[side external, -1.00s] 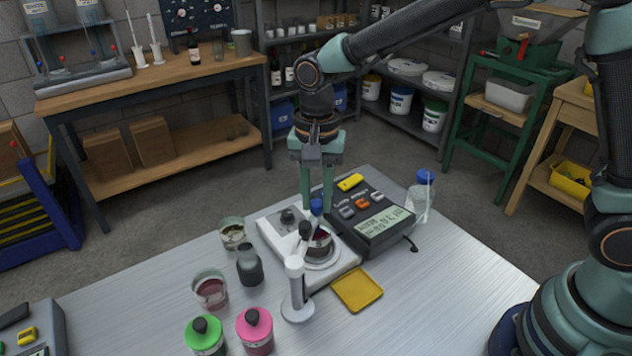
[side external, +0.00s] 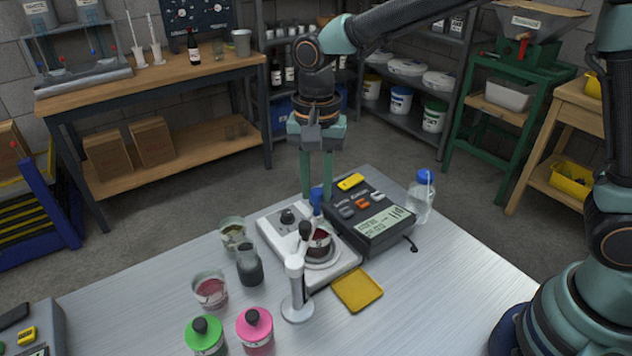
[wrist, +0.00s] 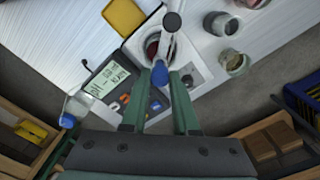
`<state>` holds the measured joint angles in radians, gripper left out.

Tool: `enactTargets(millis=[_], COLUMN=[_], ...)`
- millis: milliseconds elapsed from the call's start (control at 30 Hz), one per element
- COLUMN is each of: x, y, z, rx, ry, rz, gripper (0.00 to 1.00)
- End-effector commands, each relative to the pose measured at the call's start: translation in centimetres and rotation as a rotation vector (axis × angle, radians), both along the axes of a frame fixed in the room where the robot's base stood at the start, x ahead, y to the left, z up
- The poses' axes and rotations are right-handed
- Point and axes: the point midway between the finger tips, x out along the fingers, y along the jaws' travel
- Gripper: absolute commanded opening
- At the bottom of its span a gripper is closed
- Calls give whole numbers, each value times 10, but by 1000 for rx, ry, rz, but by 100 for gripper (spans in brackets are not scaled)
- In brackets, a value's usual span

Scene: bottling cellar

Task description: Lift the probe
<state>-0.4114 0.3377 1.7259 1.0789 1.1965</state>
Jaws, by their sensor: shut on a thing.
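The probe (side external: 317,196) has a blue cap and stands roughly upright over the glass of dark red liquid (side external: 319,243). Its blue cap also shows in the wrist view (wrist: 159,73). The lower end is hidden by the glass and the holder's arm, so I cannot tell if it is in the liquid. My gripper (side external: 317,190) points down and is shut on the cap; its green fingers also show in the wrist view (wrist: 158,80). The glass sits on a white stirrer plate (side external: 282,232) with a dark knob.
A white post holder (side external: 296,290) stands in front of the glass. A grey meter (side external: 372,222) is at the right, with a yellow tray (side external: 357,290) before it and a bottle (side external: 421,200) beyond. Jars, including a green-lidded one (side external: 204,334), crowd the left. The right front table is clear.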

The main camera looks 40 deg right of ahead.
Motion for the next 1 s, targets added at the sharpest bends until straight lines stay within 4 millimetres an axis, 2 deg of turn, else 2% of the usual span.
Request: enactTargets(millis=[33, 133, 433, 467, 533, 867, 1000], x=[1, 1, 0, 0, 0, 0, 1], y=[0, 0, 0, 0, 0, 0, 0], z=[11, 23, 27, 27, 27, 27, 37], rx=[2, 1, 1, 1, 1, 0, 1], ry=[-5, -3, -2, -2, -2, -1, -4], rz=[0, -1, -1, -1, -1, 0, 0], gripper=[0, 0, 0, 32, 59, 59, 59])
